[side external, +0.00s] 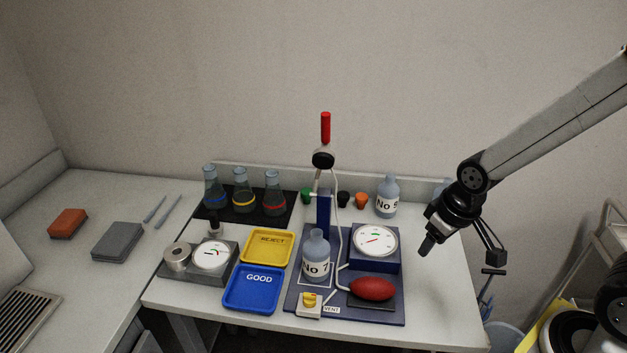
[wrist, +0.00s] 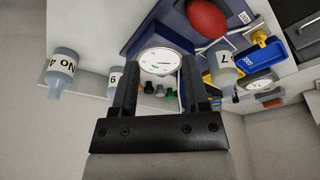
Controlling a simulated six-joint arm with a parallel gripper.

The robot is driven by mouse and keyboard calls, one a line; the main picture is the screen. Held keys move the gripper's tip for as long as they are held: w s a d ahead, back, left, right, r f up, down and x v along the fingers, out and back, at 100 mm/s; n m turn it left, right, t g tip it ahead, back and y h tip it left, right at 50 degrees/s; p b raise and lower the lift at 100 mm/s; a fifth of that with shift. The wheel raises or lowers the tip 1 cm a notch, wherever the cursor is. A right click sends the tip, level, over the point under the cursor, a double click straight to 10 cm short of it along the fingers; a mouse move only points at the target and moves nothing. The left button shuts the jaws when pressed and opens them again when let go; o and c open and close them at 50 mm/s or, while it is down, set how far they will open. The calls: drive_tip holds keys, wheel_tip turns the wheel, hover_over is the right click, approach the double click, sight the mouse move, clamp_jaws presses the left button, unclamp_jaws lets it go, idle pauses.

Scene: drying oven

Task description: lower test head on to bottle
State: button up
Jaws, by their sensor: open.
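The bottle marked No 7 (side external: 316,263) stands upright on the blue test-stand base (side external: 390,310). It also shows tilted in the wrist view (wrist: 222,72). A blue column (side external: 323,213) rises behind it. Above the column are a black round part (side external: 323,160), apparently the test head, and a red handle (side external: 325,127). The black part is well above the bottle's neck, clear of it. My gripper (side external: 428,246) is to the right of the stand, apart from head and bottle. In the wrist view, its jaws (wrist: 158,65) are open with nothing between them.
A round white gauge (side external: 376,241) and a red bulb (side external: 373,289) sit on the stand base. Yellow REJECT (side external: 267,250) and blue GOOD (side external: 254,289) trays lie to its left. Flasks with coloured bands (side external: 243,190) and another bottle (side external: 387,190) stand behind. The table's right front is clear.

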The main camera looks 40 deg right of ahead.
drive_tip(key=shift+o, duration=0.6)
wheel_tip(320, 180, up, 20)
drive_tip(key=m+g, duration=0.2)
drive_tip(key=m, duration=1.6)
hover_over(325, 141)
drive_tip(key=shift+d+r, duration=0.2)
drive_tip(key=shift+f, duration=0.2)
drive_tip(key=shift+w+f, duration=0.15)
drive_tip(key=shift+f, duration=1.75)
drive_tip(key=shift+w+f, duration=0.1)
drive_tip(key=shift+f, duration=1.75)
drive_tip(key=shift+c, duration=0.2)
